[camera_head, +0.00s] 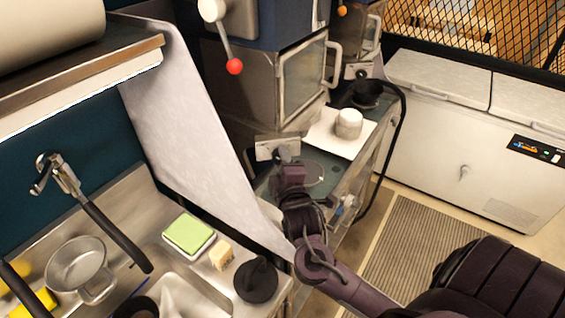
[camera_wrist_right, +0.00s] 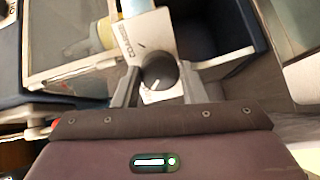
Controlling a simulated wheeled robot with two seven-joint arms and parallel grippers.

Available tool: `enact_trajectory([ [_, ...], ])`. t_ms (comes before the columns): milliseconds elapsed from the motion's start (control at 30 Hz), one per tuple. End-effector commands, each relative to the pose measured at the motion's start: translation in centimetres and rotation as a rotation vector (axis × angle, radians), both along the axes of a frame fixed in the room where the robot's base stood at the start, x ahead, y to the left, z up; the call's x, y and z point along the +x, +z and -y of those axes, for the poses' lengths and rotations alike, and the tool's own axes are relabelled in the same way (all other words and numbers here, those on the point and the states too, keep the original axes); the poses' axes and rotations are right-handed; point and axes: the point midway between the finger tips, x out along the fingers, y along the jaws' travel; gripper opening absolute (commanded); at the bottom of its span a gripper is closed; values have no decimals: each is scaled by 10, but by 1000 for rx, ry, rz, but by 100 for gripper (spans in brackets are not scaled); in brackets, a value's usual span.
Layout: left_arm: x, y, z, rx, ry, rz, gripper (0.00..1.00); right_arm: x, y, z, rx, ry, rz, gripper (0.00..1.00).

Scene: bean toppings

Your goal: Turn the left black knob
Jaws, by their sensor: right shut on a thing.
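The left black knob (camera_wrist_right: 159,72) is round and dark with a white pointer line. It sits on a small grey panel (camera_wrist_right: 146,35), which also shows in the head view (camera_head: 270,150). My right gripper (camera_wrist_right: 159,88) has one finger on each side of this knob and is shut on it. A second grey panel with a dark knob (camera_head: 361,73) is farther back to the right. My left gripper is not in view.
A white cup (camera_head: 349,123) stands on a white board right of the gripper. A black pan (camera_head: 367,93) is behind it. A steel oven (camera_head: 303,80) rises above the panel. A sink counter with a sponge (camera_head: 188,235) is at left.

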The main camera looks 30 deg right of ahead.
Motion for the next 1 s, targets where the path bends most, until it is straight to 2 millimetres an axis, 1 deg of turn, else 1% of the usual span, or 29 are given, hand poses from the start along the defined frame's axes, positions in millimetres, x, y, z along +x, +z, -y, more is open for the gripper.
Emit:
enact_trajectory([
  [200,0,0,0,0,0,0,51,0,1,-1,-29,1,-11,16],
  [567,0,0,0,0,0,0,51,0,0,0,-32,2,-12,16],
  [600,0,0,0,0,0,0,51,0,0,0,-32,2,-12,41],
  [733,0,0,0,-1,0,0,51,0,0,0,-31,2,-12,58],
  [767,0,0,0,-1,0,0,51,0,0,0,-31,2,-12,60],
  [1000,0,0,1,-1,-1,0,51,0,0,0,-30,1,-12,60],
])
